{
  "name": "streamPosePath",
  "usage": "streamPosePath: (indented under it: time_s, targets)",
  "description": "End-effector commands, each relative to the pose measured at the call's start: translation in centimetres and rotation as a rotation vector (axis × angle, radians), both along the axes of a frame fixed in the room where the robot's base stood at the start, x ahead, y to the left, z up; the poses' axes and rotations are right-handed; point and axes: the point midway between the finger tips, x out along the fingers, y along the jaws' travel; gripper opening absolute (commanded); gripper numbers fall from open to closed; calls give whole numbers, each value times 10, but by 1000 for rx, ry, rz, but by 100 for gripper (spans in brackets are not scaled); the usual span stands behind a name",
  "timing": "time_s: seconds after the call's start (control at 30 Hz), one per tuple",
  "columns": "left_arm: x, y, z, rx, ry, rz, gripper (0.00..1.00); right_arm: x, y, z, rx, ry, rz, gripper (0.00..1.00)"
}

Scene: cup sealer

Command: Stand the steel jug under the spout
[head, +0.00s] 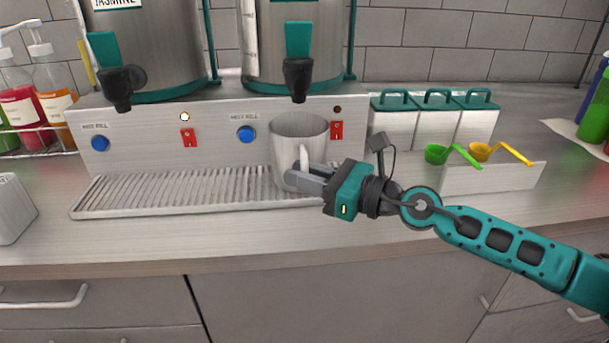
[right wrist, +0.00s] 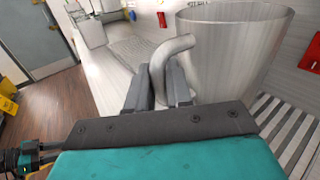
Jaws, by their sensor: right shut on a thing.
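The steel jug (head: 297,133) stands upright over the right part of the slatted drip tray (head: 150,195), below the right dispenser's black spout (head: 298,78). I cannot tell whether its base touches the slats. My right gripper (head: 304,178) is shut on the jug's handle, on the near side. In the right wrist view the jug (right wrist: 235,50) fills the upper right, and the fingers (right wrist: 160,88) sit on either side of its curved handle. The left dispenser's spout (head: 122,85) hangs over the tray's left part. My left gripper is not in view.
The panel behind the tray has blue knobs (head: 246,134) and red switches (head: 189,138). Lidded white canisters (head: 393,125) and a white box (head: 490,178) with green and yellow scoops stand to the right. Syrup bottles (head: 52,85) stand at left. The counter front is clear.

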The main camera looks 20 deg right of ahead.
Motion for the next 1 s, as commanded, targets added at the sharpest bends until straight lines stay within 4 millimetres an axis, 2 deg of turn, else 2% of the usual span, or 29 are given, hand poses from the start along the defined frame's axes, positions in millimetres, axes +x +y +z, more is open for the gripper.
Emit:
streamPosePath:
  time_s: [0.03,0.3,0.63,0.8,1.0]
  targets:
    - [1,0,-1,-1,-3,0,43,0,0,-2,1,1,0,22]
    - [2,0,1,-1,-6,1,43,0,0,-1,1,1,0,46]
    - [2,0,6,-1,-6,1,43,0,0,5,0,1,0,46]
    - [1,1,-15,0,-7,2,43,-16,-14,-5,0,4,-2,46]
    - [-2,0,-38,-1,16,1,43,-35,-31,-5,1,6,-3,46]
